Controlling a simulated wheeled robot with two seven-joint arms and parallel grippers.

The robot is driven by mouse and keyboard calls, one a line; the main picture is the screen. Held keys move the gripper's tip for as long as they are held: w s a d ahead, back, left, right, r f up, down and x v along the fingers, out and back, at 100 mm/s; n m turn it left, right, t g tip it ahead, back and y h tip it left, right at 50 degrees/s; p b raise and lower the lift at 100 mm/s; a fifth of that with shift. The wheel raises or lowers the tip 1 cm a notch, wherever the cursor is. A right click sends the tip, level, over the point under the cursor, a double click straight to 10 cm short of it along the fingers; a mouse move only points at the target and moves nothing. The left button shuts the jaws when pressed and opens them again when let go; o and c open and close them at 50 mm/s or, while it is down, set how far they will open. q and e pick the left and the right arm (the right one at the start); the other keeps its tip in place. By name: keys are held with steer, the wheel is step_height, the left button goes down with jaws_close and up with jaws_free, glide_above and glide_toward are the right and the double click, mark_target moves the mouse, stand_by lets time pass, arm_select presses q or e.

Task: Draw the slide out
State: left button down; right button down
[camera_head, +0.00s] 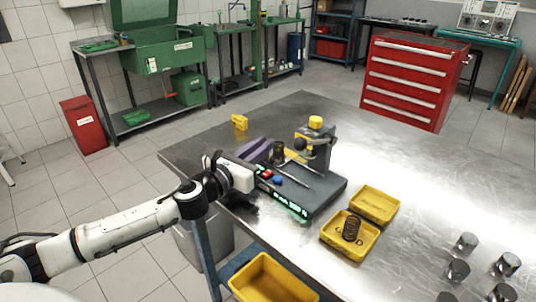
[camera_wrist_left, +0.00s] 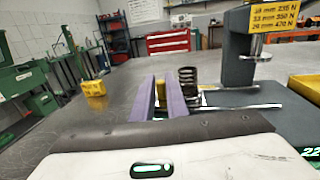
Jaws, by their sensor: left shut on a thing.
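The spring tester has a dark base (camera_head: 318,200), a grey column with a yellow top (camera_head: 315,122) and a lit green display (camera_head: 290,208). A dark coil spring (camera_head: 278,153) stands on the slide beside two bright rods (camera_head: 297,164); it also shows in the left wrist view (camera_wrist_left: 188,78). My left gripper (camera_head: 264,146) reaches in over the tester's left side. Its purple fingers (camera_wrist_left: 162,85) are shut on a small yellow part just left of the spring, which seems to be the slide's handle; the fingers mostly hide it. My right gripper is out of view.
A yellow block (camera_head: 240,122) stands at the table's far left. Two yellow trays (camera_head: 374,204), one with another coil spring (camera_head: 351,229), lie right of the tester. Several metal cylinders (camera_head: 467,242) stand front right. A yellow bin (camera_head: 270,280) sits below the table edge.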

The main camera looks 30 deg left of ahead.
arm_select(q)
steer(key=shift+a+r, duration=0.1)
steer(key=shift+a, duration=0.2)
steer(key=c, duration=2)
jaws_free()
steer(key=shift+s, duration=0.55)
steer(key=s, duration=0.7)
steer(key=shift+s+b, duration=0.3)
steer(key=shift+b, duration=0.1)
steer(key=shift+s, duration=0.75)
